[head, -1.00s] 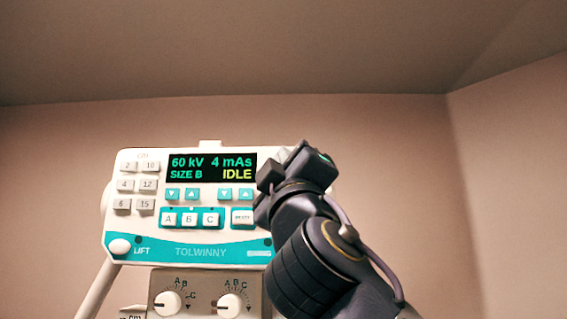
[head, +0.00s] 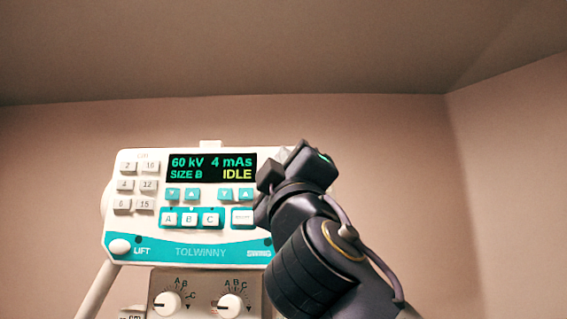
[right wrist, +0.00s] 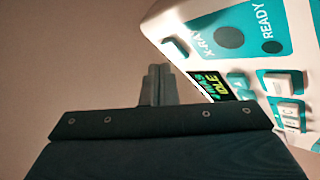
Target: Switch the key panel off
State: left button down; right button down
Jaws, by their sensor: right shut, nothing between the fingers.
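The key panel (head: 213,252) is a white unit with teal trim, straight in front in the head view. Its lit screen (head: 211,168) reads 60 kV, 4 mAs, SIZE B and IDLE. My right gripper (head: 283,168) is at the panel's right edge and hides that side from the head camera. In the right wrist view its fingers (right wrist: 157,86) are shut and empty, beside the panel's edge (right wrist: 165,20). That view shows the X-RAY and READY labels and a teal-and-white button (right wrist: 175,49) near the fingertips. My left gripper is not in view.
Number keys (head: 138,186) are on the panel's left, and A, B and C keys (head: 190,219) are below the screen. A lower box with two dials (head: 167,304) sits under the panel. The space right of my arm is clear up to the wall.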

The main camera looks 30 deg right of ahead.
jog(key=shift+w, duration=0.1)
dwell(0.4)
jog(key=shift+w+d, duration=0.2)
jog(key=shift+w, duration=0.1)
jog(key=shift+w+d, duration=0.2)
jog(key=shift+w, duration=0.15)
dwell(0.6)
jog(key=shift+s+a, duration=0.1)
jog(key=shift+s, duration=0.05)
jog(key=shift+s+a, duration=0.3)
jog(key=shift+s, duration=0.3)
jog(key=shift+s+a+b, duration=0.1)
jog(key=shift+s+a, duration=0.35)
jog(key=shift+s, duration=0.25)
jog(key=shift+s+a+b, duration=0.1)
jog(key=shift+s+a, duration=0.3)
jog(key=shift+s, duration=0.35)
jog(key=shift+s+a+b, duration=0.1)
jog(key=shift+s+a, duration=0.35)
jog(key=shift+s, duration=0.25)
